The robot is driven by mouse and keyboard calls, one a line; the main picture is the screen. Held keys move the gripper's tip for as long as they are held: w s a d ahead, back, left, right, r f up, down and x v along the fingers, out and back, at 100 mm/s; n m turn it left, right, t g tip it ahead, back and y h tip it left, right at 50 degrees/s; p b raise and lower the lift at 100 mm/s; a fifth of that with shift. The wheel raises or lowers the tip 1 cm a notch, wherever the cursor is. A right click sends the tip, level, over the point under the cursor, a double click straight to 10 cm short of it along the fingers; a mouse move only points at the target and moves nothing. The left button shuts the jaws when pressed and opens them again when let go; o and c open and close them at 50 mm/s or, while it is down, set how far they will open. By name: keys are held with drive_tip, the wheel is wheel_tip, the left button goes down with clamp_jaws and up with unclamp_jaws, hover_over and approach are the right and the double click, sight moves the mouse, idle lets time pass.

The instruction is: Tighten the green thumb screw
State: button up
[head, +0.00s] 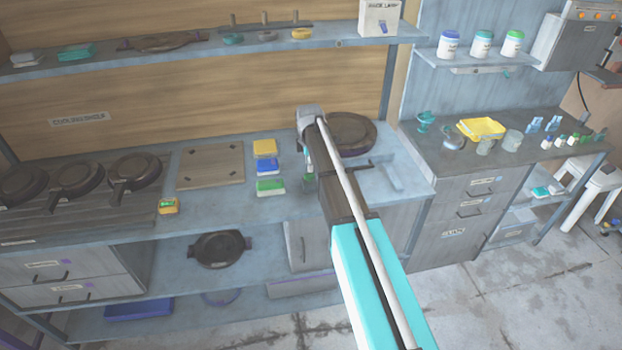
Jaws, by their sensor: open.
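My gripper (307,168) hangs down over the right part of the grey counter, beside the coloured blocks, and is largely hidden by my own arm. It is open, and no object shows in it. A small green piece (309,180) shows just under it, partly hidden; I cannot tell whether it is the green thumb screw. No thumb screw can be made out clearly elsewhere. A flat brown plate (211,166) with dark spots at its corners lies on the counter to the left of the gripper.
A yellow block (265,147), a blue block (267,166) and a green block (271,187) stand left of my gripper. A dark round pan (352,132) lies behind it. Several pans sit at left. A shelf (215,50) runs above the counter.

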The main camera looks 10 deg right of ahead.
sight(309, 176)
drive_tip(key=shift+f+b, duration=2.1)
drive_tip(key=shift+f, duration=0.25)
clamp_jaws()
drive_tip(key=shift+d, duration=0.35)
drive_tip(key=shift+a, duration=0.25)
